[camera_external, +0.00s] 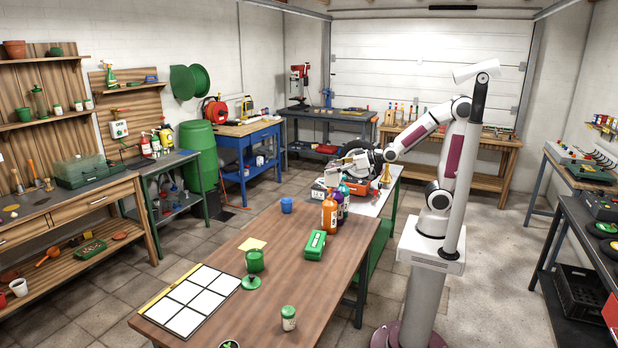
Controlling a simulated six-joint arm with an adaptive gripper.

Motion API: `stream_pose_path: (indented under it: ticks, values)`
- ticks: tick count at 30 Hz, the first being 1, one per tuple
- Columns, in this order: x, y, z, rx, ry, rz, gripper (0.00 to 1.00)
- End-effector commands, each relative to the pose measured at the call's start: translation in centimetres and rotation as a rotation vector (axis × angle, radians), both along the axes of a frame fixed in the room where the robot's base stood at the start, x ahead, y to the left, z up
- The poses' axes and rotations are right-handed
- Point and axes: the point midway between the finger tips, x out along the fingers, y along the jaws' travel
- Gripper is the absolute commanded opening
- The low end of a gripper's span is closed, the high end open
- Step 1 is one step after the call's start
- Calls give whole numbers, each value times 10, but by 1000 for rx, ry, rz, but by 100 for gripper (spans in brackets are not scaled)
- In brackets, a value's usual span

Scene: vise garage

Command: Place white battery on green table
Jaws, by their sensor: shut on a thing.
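My gripper (336,174) is at the end of my outstretched arm, just above the near left end of the green table (381,203), which has a pale top and green legs. The gripper is shut on a small pale thing (333,178). It may be the white battery, but it is too small and too crowded by the gripper to tell. I cannot tell if it touches the tabletop.
An orange machine (372,187) and a brass-coloured cone (386,175) stand on the green table.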

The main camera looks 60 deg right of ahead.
Motion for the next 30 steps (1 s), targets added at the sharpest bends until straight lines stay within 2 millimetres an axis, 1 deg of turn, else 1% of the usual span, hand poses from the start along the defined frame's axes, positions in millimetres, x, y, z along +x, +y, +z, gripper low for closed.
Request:
stream_pose_path:
  ticks: [1, 6, 9, 13, 19, 30]
  values:
    - [3, -11, 3, 1, -8, -22, 18]
    - [7, -42, 4, -1, -9, -89, 18]
    - [8, -59, 4, 0, -10, -122, 18]
    - [8, -74, 4, -1, -10, -155, 18]
    - [9, -86, 4, -1, -10, -180, 18]
    - [9, -87, 4, -1, -10, -182, 18]
